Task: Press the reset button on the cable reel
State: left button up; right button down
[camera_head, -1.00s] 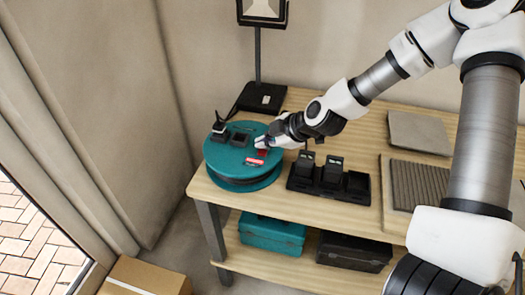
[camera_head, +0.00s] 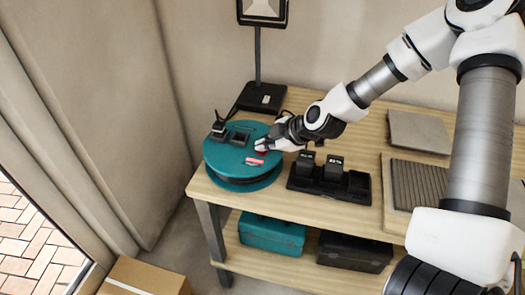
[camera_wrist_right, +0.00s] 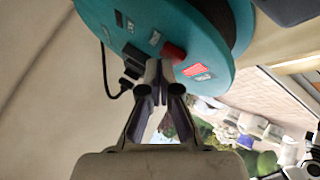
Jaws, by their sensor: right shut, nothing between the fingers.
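The teal cable reel (camera_head: 228,164) lies flat at the left end of the workbench; its top fills the upper part of the wrist view (camera_wrist_right: 125,14). Its red button (camera_wrist_right: 173,52) is on the top face, beside a red-and-white label (camera_head: 254,161). In the head view the fingertips partly cover the button. My right gripper (camera_head: 262,146) is shut and empty, with its tips (camera_wrist_right: 161,66) right at the button. I cannot tell whether they touch it or sit just over it. My left gripper is not in view.
A black plug (camera_head: 218,129) sits on the reel's top. A lamp base (camera_head: 262,97) stands behind it. A black charger tray (camera_head: 330,186) is close to its right. Grey tiles (camera_head: 418,132) lie further right. A cardboard box (camera_head: 140,278) is on the floor.

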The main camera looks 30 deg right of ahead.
jog(key=shift+f, duration=0.35)
dwell(0.5)
jog(key=shift+r+p, duration=0.9)
jog(key=shift+r, duration=0.05)
notch_tip(320, 180, up, 5)
jog(key=p, duration=0.6)
jog(key=shift+r, duration=0.1)
dwell(0.3)
